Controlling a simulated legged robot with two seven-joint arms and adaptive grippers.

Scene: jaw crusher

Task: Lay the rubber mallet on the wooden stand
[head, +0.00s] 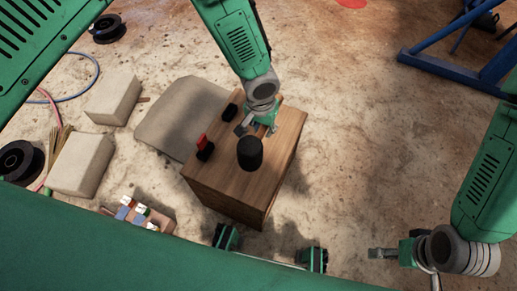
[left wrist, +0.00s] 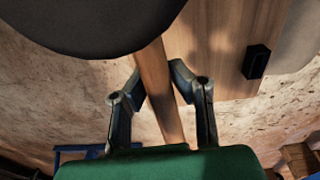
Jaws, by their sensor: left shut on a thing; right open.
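The rubber mallet has a dark round head (head: 250,153) and a wooden handle. My left gripper (head: 260,124) is shut on the handle over the wooden stand (head: 237,190). In the left wrist view, the handle (left wrist: 158,85) runs between the fingers of my left gripper (left wrist: 157,88), and the dark head (left wrist: 100,20) fills the top left. The stand's top (left wrist: 215,55) shows behind it. I cannot tell whether the mallet touches the stand. My right gripper (head: 384,253) is open and empty, low at the right, away from the stand.
On the stand's left side are a black holder with a red piece (head: 203,146) and a small black block (head: 230,110). A grey pad (head: 182,115) and pale blocks (head: 80,163) lie left of it. A blue frame (head: 455,55) stands back right. The floor right of the stand is clear.

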